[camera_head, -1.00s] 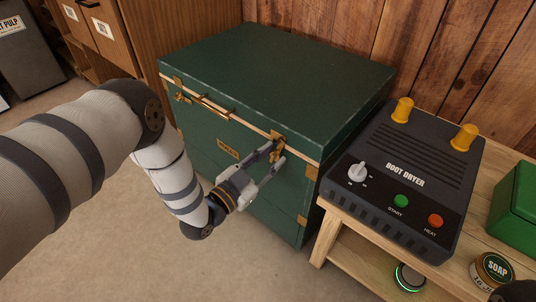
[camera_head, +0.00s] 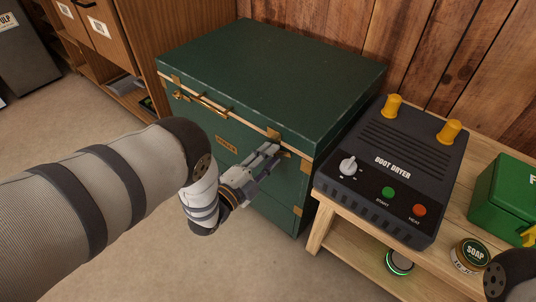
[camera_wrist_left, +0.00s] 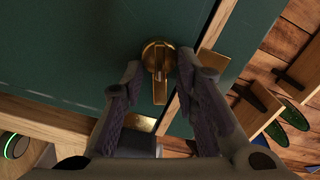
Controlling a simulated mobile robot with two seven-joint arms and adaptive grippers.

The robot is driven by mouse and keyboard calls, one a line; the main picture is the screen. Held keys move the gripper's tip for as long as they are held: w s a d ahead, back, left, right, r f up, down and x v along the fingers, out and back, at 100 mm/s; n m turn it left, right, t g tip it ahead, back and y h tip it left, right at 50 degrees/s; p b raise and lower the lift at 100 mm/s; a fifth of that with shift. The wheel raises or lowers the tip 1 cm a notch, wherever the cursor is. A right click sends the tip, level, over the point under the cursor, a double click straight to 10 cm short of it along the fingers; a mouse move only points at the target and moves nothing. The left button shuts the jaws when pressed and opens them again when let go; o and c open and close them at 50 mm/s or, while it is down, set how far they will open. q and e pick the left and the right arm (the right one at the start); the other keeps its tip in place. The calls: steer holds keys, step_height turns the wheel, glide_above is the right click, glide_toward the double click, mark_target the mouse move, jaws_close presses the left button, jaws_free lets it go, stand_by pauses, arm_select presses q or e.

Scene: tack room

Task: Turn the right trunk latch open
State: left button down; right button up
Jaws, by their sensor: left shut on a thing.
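The green trunk (camera_head: 270,75) stands closed against the wood wall, with a brass handle bar and a left latch (camera_head: 180,96) on its front. My left gripper (camera_head: 278,150) is at the right end of the front, shut on the right trunk latch (camera_head: 287,154), which it mostly hides. In the left wrist view the right latch (camera_wrist_left: 159,88) is a round brass base with a bar handle between my two fingers. The handle lies at a slant to the lid seam, closer to along it than across it. My right gripper is out of view.
Right of the trunk, a wooden bench (camera_head: 320,232) carries a black boot dryer (camera_head: 400,165), a green box (camera_head: 503,197) and a soap tin (camera_head: 470,255). A wooden cabinet (camera_head: 190,30) stands behind left. The floor in front of the trunk is clear.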

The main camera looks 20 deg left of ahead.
arm_select(q)
steer(key=shift+f+m, duration=0.15)
steer(key=shift+m, duration=0.8)
steer(key=shift+f+m, duration=0.1)
steer(key=shift+m, duration=0.85)
steer(key=c, duration=1.3)
jaws_free()
steer(key=shift+c, duration=0.2)
steer(key=shift+s, duration=0.1)
steer(key=v, duration=1.2)
